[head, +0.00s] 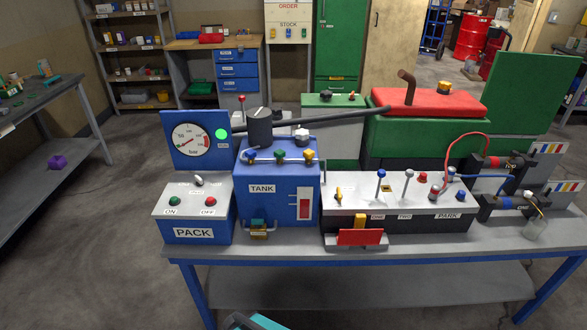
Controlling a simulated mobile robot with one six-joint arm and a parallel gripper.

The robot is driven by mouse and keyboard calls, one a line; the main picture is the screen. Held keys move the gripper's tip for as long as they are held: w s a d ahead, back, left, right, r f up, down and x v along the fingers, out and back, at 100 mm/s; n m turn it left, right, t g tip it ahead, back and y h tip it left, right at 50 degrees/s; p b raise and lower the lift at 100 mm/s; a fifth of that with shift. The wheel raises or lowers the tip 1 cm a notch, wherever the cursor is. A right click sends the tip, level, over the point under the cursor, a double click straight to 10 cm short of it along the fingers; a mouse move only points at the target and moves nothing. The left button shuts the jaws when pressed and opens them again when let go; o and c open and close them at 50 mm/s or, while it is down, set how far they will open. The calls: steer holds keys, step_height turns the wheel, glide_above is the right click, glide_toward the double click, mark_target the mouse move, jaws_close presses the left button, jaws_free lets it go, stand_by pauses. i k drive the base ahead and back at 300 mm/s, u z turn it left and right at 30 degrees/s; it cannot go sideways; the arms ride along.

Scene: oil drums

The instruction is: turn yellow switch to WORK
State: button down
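A small yellow switch (338,195) stands at the left end of the pale top of a long control box (430,203) on the bench. Its lever looks upright or slightly tilted; its exact setting is too small to tell. The small labels on the box front are mostly unreadable, except PARK at the right; I cannot make out WORK. A dark and teal piece of my gripper (255,321) shows at the bottom edge, well in front of and below the box, apart from the switch. Its fingers are mostly cut off, so its opening is unclear.
Blue and grey levers and red knobs share the box top. A red plate (360,237) juts from its front. The blue TANK unit (275,200) and PACK box (193,215) stand left. A long dark bar (340,118) crosses behind.

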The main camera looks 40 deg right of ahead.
mark_target(339, 196)
steer(key=u, duration=1.65)
steer(key=k, duration=0.1)
steer(key=z, duration=2.6)
steer(key=k, duration=0.55)
steer(key=z, duration=0.4)
